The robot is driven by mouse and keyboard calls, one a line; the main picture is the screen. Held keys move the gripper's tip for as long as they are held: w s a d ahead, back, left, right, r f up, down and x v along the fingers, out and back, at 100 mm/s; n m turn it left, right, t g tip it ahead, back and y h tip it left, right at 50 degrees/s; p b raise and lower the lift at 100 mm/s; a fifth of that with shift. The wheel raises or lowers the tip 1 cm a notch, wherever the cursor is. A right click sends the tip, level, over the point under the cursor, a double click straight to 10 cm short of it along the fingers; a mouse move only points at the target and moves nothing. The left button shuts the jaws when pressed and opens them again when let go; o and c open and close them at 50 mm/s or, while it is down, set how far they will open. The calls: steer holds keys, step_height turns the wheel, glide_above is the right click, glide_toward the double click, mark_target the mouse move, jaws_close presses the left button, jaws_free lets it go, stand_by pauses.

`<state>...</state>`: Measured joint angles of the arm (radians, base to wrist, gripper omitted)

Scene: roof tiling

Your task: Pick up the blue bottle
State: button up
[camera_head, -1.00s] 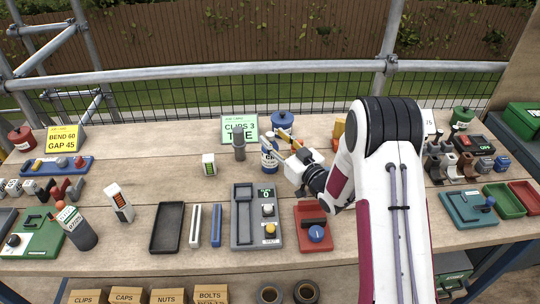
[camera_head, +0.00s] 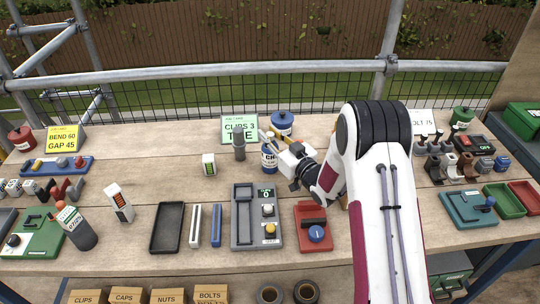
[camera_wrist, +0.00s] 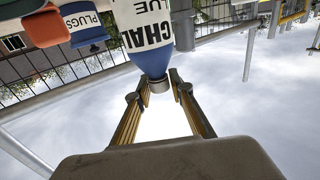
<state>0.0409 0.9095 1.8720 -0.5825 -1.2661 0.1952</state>
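The blue bottle (camera_head: 269,160), with a white label, stands upright on the bench at the back centre. In the wrist view the bottle (camera_wrist: 145,25) appears upside down, with a "CHALK BLUE" label, a blue shoulder and a grey tip. My gripper (camera_head: 271,137) is at the top of the bottle in the head view. In the wrist view my gripper (camera_wrist: 157,86) is open, with one yellow-striped finger on each side of the bottle's tip. A gap shows between the fingers and the tip. The bottle's upper part is partly hidden by the gripper in the head view.
A blue pot (camera_head: 282,124) stands just behind the bottle; its "PLUGS" label shows in the wrist view. A grey cylinder (camera_head: 239,147) and the green "CLIPS 3" sign (camera_head: 238,127) are to the left. Bare wood lies in front.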

jaws_close()
steer(key=shift+r, duration=0.2)
